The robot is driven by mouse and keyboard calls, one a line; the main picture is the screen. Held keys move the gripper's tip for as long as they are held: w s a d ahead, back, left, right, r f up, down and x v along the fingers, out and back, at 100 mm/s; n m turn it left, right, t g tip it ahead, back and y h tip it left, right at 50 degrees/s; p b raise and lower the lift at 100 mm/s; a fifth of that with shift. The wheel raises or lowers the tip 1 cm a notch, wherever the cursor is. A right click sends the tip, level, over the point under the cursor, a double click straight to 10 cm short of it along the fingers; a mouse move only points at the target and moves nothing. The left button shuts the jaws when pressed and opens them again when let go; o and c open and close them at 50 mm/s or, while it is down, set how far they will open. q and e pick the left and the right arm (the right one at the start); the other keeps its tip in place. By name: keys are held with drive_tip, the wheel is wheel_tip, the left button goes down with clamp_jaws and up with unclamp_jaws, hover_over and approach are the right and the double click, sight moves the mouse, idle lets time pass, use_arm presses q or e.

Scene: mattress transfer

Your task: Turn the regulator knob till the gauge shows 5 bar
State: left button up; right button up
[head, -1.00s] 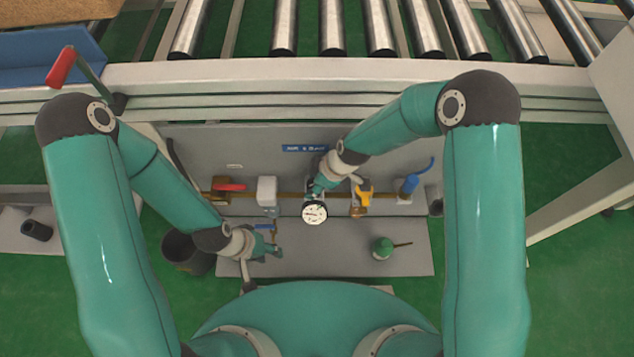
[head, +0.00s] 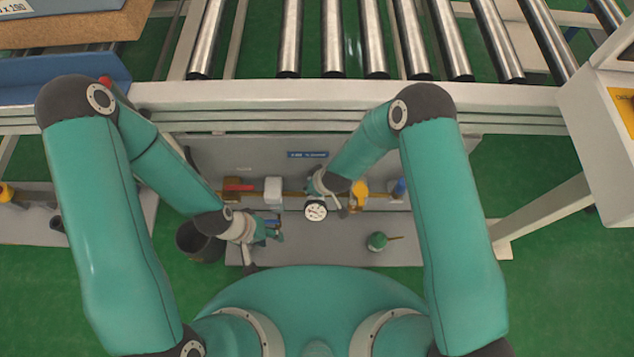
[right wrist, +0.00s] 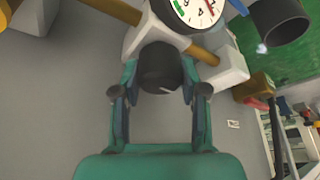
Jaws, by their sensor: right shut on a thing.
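The round white gauge (head: 316,210) sits at the middle of the pipe line on the grey panel. In the right wrist view the gauge (right wrist: 200,8) is cut by the top edge; a red needle shows, but I cannot read its value surely. The dark regulator knob (right wrist: 160,68) is between the fingers of my right gripper (right wrist: 160,88), which is shut on it. In the head view my right gripper is mostly hidden behind its own wrist, just above the gauge. My left gripper (head: 277,230) is left of and below the gauge, its fingers apart and empty.
A red-handled valve (head: 238,187) and a white block (head: 273,190) are left of the gauge. A yellow valve (head: 359,194) and a blue-handled part (head: 398,188) are to its right. A green item (head: 377,241) stands on the grey base. A dark bucket (head: 196,243) is at left.

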sight(318, 206)
drive_tip(key=m+h, duration=0.1)
drive_tip(key=m, duration=0.4)
drive_tip(key=shift+s+d+t+h+p, duration=0.1)
drive_tip(key=shift+s+t+h+p, duration=0.05)
drive_tip(key=shift+t+h+p, duration=0.25)
drive_tip(key=shift+m, duration=0.3)
drive_tip(key=o, duration=0.9)
drive_tip(key=shift+s, duration=0.1)
drive_tip(key=shift+r, duration=0.5)
drive_tip(key=v, duration=1.1)
drive_tip(key=shift+s+f, duration=0.1)
